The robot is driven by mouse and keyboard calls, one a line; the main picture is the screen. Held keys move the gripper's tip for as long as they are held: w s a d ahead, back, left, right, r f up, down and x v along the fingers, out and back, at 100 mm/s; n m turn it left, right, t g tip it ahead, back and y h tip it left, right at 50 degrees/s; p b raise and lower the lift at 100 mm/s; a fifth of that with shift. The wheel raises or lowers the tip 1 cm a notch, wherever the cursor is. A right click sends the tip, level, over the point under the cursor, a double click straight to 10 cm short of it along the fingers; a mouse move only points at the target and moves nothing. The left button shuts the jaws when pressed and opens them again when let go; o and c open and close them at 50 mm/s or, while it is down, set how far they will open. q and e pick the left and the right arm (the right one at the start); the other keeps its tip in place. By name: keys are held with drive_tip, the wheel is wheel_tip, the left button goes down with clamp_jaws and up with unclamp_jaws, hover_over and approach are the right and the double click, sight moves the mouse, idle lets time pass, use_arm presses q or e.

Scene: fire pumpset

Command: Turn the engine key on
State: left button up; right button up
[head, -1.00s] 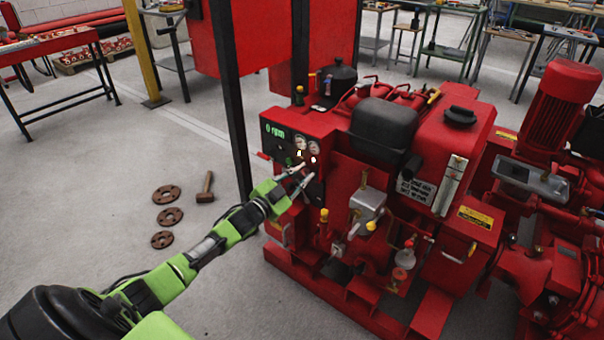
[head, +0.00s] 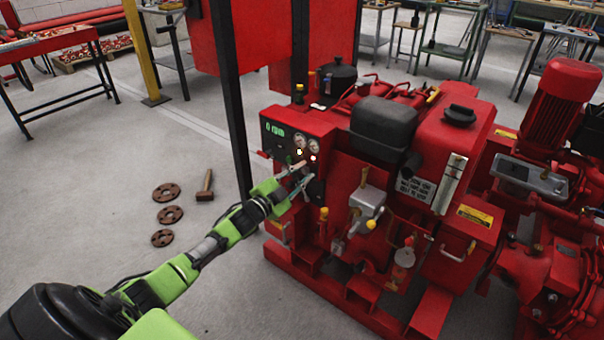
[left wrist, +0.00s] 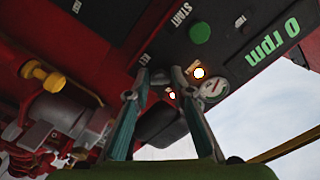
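The black control panel (head: 278,143) on the red engine reads "0 rpm" in green. It has two round gauges, two small lights and a green START button (left wrist: 200,32), clear in the left wrist view. My left gripper (head: 307,172) is at the lower right of the panel. In the left wrist view its two fingers (left wrist: 160,76) point at the panel with a gap between the tips. My right gripper is not in view.
A black post (head: 233,110) stands left of the panel, near my left arm. A grey box (head: 367,203) with a yellow-tipped lever is right of the gripper. Rusty flanges (head: 167,214) and a hammer (head: 206,186) lie on the open floor at left.

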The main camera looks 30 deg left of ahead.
use_arm(q)
drive_tip(key=shift+o, duration=0.5)
drive_tip(key=shift+s, duration=0.1)
drive_tip(key=s, duration=1.1)
drive_tip(key=shift+s+a, duration=0.4)
drive_tip(key=shift+a, duration=0.05)
